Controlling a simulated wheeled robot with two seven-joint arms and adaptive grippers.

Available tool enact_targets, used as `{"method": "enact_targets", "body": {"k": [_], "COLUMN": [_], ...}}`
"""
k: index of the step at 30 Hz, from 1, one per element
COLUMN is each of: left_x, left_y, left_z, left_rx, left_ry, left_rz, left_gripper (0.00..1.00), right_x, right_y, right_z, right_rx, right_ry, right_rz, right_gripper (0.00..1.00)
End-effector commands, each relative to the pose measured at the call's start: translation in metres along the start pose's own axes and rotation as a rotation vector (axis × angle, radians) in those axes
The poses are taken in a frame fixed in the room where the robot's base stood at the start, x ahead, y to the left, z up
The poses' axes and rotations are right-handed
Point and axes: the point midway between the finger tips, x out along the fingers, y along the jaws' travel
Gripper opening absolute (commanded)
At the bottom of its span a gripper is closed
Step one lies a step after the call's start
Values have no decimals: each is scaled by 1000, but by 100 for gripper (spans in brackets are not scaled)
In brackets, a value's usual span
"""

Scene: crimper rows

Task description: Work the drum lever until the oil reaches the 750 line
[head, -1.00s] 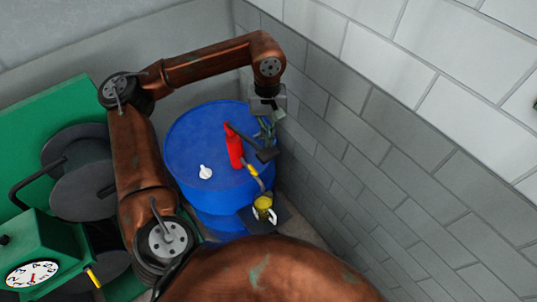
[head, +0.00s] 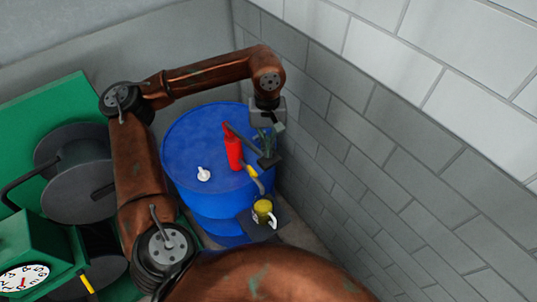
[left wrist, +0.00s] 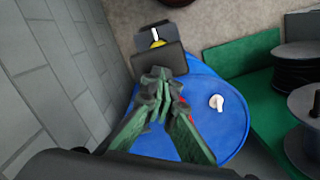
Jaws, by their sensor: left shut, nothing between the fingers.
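A red hand pump (head: 234,153) stands on the blue drum (head: 190,145). Its dark lever (head: 243,138) slopes down to the right to a flat dark pad (head: 270,161). The pad also shows in the left wrist view (left wrist: 150,57). My left gripper (head: 269,146) is shut and empty, pointing down just above the pad; its fingertips (left wrist: 160,74) look at or very near the pad, but contact is unclear. A jug with yellow oil (head: 263,207) sits under the yellow-tipped spout (head: 253,173). Its marks, and the oil level against them, are too small to read. My right gripper is out of view.
A white cap (head: 203,174) sits on the drum top. The jug stands on a dark plate (head: 270,227). A grey block wall (head: 350,150) is close on the right. A green machine with dark reels (head: 75,165) and a dial (head: 22,278) stands at left.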

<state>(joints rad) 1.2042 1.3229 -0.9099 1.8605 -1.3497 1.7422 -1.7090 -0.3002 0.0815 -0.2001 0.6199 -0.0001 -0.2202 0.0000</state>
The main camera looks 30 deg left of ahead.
Motion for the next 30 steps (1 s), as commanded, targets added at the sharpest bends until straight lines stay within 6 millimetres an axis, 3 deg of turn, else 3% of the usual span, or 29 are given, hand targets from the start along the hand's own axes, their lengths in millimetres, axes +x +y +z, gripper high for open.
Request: {"method": "enact_targets", "body": {"k": [2,8,17,26,30], "left_x": [11,6,-7,-8,-21], "left_y": [-1,-1,0,0,0], "left_z": [-2,-2,-30,-30,-30], "left_rx": [-2,-3,-4,-1,0], "left_ry": [0,2,1,0,0], "left_rz": [-3,-3,-2,-2,-1], "left_gripper": [0,0,0,0,0], "right_x": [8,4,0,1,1], "right_y": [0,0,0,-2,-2], "right_z": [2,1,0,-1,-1], "right_rx": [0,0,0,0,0], "right_ry": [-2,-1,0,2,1], "right_rz": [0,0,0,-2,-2], "right_gripper": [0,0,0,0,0]}}
